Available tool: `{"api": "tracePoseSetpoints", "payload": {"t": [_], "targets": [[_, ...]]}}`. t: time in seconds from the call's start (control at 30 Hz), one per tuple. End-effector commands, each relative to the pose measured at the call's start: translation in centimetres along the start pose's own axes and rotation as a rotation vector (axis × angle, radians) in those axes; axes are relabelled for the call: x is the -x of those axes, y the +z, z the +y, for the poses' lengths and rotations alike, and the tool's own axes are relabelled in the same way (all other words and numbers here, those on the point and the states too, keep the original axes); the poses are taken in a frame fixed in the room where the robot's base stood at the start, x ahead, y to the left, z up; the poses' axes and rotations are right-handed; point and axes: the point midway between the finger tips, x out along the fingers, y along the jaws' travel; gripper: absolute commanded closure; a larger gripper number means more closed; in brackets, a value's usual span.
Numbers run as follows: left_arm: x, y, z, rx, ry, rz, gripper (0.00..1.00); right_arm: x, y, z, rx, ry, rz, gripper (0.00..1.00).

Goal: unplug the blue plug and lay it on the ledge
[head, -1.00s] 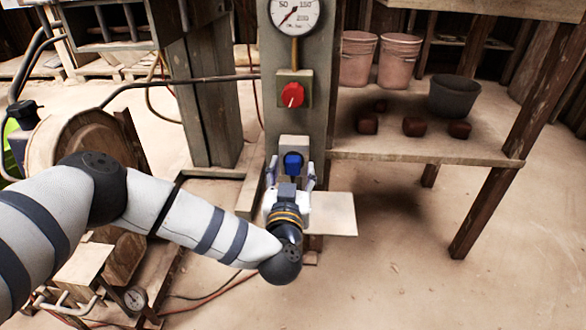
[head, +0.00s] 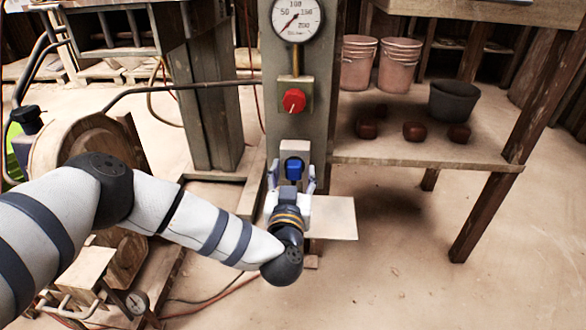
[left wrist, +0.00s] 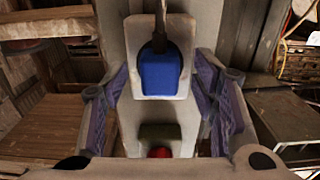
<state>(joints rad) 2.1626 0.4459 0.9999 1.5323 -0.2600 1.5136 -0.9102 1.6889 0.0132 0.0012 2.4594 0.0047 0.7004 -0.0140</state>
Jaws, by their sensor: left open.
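The blue plug (head: 293,169) sits in the pale socket box (head: 295,146) on the front of the grey post, under the red knob. In the left wrist view the blue plug (left wrist: 160,75) is near the top middle, with a dark cord running from it. My left gripper (head: 291,178) is open, its fingers spread to either side of the plug and apart from it. The left gripper's fingers also show in the left wrist view (left wrist: 160,100). The ledge (head: 332,218) is a bare pale plate below and right of the socket. My right gripper is not in view.
The red knob (head: 294,101) and a round gauge (head: 297,17) are on the post above the socket. A wooden shelf (head: 430,155) at the right holds a dark bucket (head: 455,99) and several brown lumps. The ledge top is clear.

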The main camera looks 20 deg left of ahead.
Motion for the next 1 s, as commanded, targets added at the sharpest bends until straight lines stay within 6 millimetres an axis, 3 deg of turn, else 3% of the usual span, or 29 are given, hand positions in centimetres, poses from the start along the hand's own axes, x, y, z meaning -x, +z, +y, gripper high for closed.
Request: {"api": "tracePoseSetpoints", "payload": {"t": [0.8, 1.0], "targets": [[0.01, 0.07, 0.03, 0.000, 0.001, 0.000, 0.47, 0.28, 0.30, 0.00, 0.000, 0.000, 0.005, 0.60], [0.01, 0.07, 0.01, 0.000, 0.000, 0.000, 0.92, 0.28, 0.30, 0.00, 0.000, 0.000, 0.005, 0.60]]}}
